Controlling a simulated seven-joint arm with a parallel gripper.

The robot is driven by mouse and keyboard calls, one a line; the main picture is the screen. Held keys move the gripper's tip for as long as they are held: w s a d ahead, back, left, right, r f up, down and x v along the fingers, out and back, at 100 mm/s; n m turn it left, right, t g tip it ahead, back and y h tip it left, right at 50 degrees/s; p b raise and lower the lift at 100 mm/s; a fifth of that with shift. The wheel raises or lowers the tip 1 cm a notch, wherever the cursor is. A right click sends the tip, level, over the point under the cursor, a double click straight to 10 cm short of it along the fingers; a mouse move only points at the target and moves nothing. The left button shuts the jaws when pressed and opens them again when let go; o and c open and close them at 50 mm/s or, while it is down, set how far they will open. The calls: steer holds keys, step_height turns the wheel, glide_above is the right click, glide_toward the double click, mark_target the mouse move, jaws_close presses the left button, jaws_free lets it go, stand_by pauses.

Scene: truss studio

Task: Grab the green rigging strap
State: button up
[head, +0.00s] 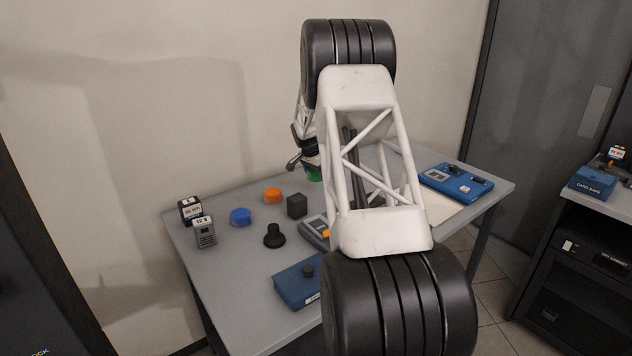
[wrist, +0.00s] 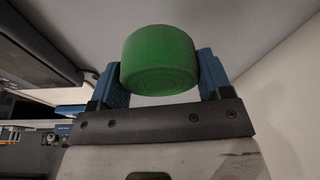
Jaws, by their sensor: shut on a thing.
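The green rigging strap (wrist: 159,62) is a short green roll held between the two blue fingers of my gripper (wrist: 161,80) in the wrist view. A finger presses on each side of it, and its round end shows. In the head view only a small patch of the green strap (head: 314,174) shows, beside my arm near the back of the table. My gripper (head: 303,163) is partly hidden there. I cannot tell from the frames how far the strap is above the table.
The grey table (head: 225,270) bears an orange roll (head: 272,195), a blue roll (head: 240,216), a black block (head: 297,206), a black knob-like piece (head: 274,237), a blue box (head: 299,284) and a blue case (head: 457,183). Two small boxes stand at the left edge. A black rack (head: 570,270) stands at right.

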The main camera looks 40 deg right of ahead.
steer(key=shift+r, duration=1.7)
